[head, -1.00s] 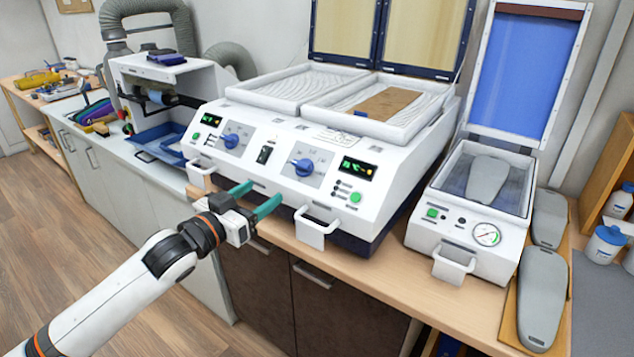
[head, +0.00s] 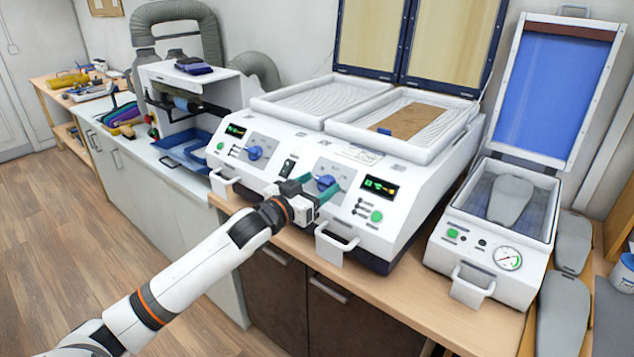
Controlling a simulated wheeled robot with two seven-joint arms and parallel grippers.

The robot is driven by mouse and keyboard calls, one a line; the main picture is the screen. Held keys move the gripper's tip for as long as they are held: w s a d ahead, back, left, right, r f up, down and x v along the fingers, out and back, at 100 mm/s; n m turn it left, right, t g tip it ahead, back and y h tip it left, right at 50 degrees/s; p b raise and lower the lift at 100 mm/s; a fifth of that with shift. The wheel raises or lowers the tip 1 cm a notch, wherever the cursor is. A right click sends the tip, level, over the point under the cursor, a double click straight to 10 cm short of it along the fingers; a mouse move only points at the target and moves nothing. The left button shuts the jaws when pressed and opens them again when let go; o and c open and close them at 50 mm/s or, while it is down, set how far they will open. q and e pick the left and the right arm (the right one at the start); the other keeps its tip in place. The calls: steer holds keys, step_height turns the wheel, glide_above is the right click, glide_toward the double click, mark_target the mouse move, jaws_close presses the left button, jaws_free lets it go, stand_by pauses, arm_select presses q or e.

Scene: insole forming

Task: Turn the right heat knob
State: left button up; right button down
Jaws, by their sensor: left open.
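The right heat knob (head: 325,183) is blue and sits on the front panel of the white heating machine (head: 400,222), left of the right display. My left gripper (head: 317,187) is open, its green fingers reaching up to the panel around the right knob. I cannot tell whether the fingers touch the knob. The left heat knob (head: 255,153) is blue too and stands clear of the gripper. My right gripper is not in view.
The right display (head: 380,186) and a green button (head: 376,216) sit right of the knob. A handle (head: 335,243) juts out below. The vacuum press (head: 487,250) stands to the right, with grey insole forms (head: 563,315) beside it. Both heater lids (head: 452,45) are open.

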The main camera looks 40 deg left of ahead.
arm_select(q)
steer(key=shift+w, duration=0.25)
steer(key=c, duration=1)
steer(key=shift+m+h, duration=0.3)
